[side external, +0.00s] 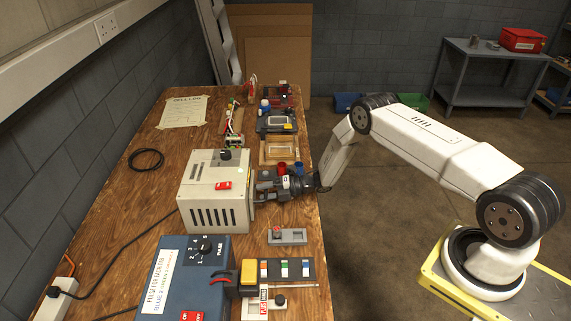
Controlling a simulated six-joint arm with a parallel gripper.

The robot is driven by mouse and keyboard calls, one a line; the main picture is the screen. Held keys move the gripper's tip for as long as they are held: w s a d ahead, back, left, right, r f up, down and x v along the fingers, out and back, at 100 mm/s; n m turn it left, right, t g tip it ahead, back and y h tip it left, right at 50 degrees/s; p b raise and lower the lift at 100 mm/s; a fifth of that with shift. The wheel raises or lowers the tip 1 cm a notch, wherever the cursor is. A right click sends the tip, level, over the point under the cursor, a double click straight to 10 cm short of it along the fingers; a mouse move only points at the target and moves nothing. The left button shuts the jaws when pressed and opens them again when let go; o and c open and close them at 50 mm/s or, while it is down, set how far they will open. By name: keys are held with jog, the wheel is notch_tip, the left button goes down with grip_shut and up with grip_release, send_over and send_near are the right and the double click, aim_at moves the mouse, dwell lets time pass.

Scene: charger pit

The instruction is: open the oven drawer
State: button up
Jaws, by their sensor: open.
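The oven appears to be the cream metal box (209,208) with dark vent slots, a dark knob on top and a red label, standing on the wooden bench. Its face toward my arm is seen edge-on, so the drawer and its handle cannot be made out clearly. My gripper (262,192) is open, close to that right-hand face. Its fingers point left toward the oven. Whether the fingers touch the drawer or straddle a handle cannot be told from this view.
A blue pulse unit (187,272) stands in front of the oven. A grey block (287,237) lies in front of my gripper. Red and blue cups (298,168) stand just behind it, with a wooden tray (277,151) beyond. A black cable loop (146,160) lies left of the oven.

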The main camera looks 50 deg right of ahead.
grip_shut()
dwell(1.5)
